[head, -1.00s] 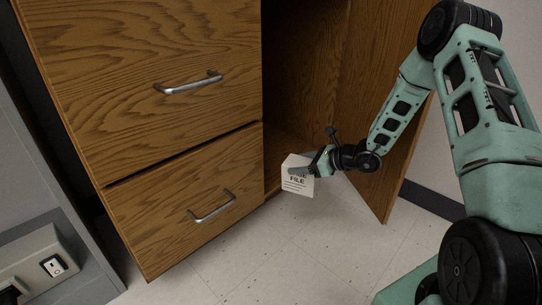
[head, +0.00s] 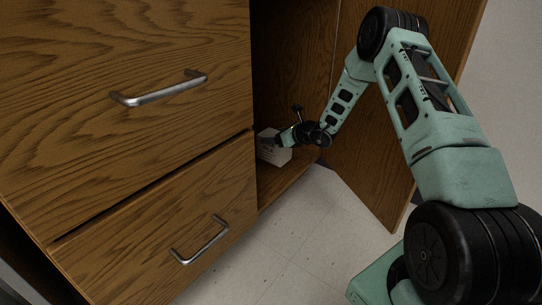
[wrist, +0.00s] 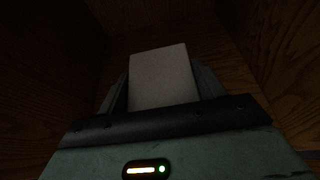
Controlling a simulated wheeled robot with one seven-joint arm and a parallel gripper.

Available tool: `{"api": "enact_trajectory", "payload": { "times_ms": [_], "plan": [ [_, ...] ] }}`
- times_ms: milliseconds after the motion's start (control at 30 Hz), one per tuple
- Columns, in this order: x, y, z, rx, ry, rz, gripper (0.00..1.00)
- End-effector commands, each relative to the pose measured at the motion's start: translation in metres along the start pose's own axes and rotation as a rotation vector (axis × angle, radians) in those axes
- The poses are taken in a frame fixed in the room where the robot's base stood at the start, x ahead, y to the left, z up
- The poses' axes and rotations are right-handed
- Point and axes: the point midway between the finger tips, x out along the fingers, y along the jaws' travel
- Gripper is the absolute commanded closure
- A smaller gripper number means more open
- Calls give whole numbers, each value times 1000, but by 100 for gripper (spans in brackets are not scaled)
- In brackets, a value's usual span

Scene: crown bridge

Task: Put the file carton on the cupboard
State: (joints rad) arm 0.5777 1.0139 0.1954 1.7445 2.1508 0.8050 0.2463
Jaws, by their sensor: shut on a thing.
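The file carton (head: 272,150) is a small white box, seen in the head view inside the open compartment of the wooden cupboard (head: 150,190), low down near the compartment floor. My gripper (head: 284,139) is shut on it. In the wrist view the carton (wrist: 162,76) shows as a pale block between the two fingers (wrist: 162,92), with dark wooden walls around. The gripper hides part of the carton. I cannot tell whether its underside touches the compartment floor.
Two closed drawers with metal handles (head: 160,88) are left of the compartment. The open wooden door (head: 375,140) stands to the right, behind my arm. Pale tiled floor (head: 300,240) lies in front. The compartment's inside is dark.

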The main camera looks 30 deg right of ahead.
Motion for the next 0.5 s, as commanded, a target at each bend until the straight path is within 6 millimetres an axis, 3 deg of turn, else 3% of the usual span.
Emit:
{"api": "enact_trajectory", "payload": {
  "times_ms": [33,500],
  "plan": [
    [6,0,-12,-1,-2,0,64],
    [22,0,-49,-2,-4,1,64]
  ]
}}
